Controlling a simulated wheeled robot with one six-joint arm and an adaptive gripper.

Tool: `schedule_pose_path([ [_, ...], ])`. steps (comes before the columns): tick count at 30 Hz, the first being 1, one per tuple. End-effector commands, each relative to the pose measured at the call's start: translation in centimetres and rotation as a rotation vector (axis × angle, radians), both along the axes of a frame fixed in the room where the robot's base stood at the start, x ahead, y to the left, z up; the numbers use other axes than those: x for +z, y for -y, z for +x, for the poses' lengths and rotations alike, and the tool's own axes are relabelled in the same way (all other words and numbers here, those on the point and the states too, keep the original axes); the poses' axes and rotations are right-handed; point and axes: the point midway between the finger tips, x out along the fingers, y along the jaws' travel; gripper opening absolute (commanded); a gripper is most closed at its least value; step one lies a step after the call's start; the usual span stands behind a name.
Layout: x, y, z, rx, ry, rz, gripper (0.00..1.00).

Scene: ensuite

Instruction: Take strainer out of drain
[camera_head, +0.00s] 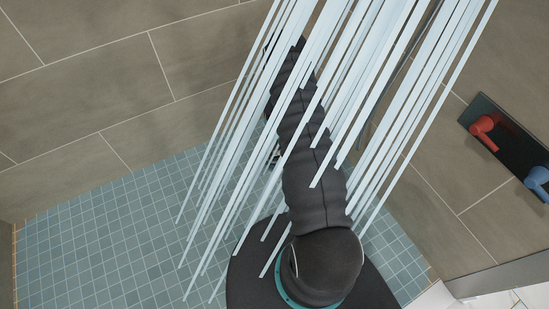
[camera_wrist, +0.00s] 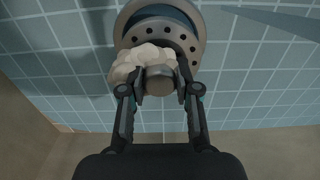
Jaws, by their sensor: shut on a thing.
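The grey strainer (camera_wrist: 183,38), a round metal disc with a ring of small holes, shows at the top middle of the wrist view. A grey knob (camera_wrist: 160,80) stands out towards me below it. My gripper (camera_wrist: 160,90) is shut on the strainer, with a finger on each side of the knob. A pale, lumpy clump (camera_wrist: 129,62) sits against the strainer and the left finger. A rounded metal rim with a dark blue inside, seemingly the drain, shows just beyond the disc. I cannot tell whether the strainer is clear of it. My arm hides both in the head view.
Streams of water (camera_head: 385,105) fall over my arm. The blue tiled shower floor (camera_head: 110,245) is clear at the left. Brown tiled walls (camera_head: 90,90) enclose it. A dark panel with a red handle (camera_head: 483,127) and a blue handle (camera_head: 537,180) is at the right.

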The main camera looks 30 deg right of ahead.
Motion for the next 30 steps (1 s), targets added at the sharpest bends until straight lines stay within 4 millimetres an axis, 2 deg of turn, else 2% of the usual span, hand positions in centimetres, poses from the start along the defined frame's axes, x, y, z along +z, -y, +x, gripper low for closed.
schedule_pose_path([
  [14, 0.4, 0.0, 0.0, 0.0, 0.0, 0.0, 0.0],
  [30, 3.8, 0.0, 0.0, 0.0, 0.001, 0.0, 0.0],
])
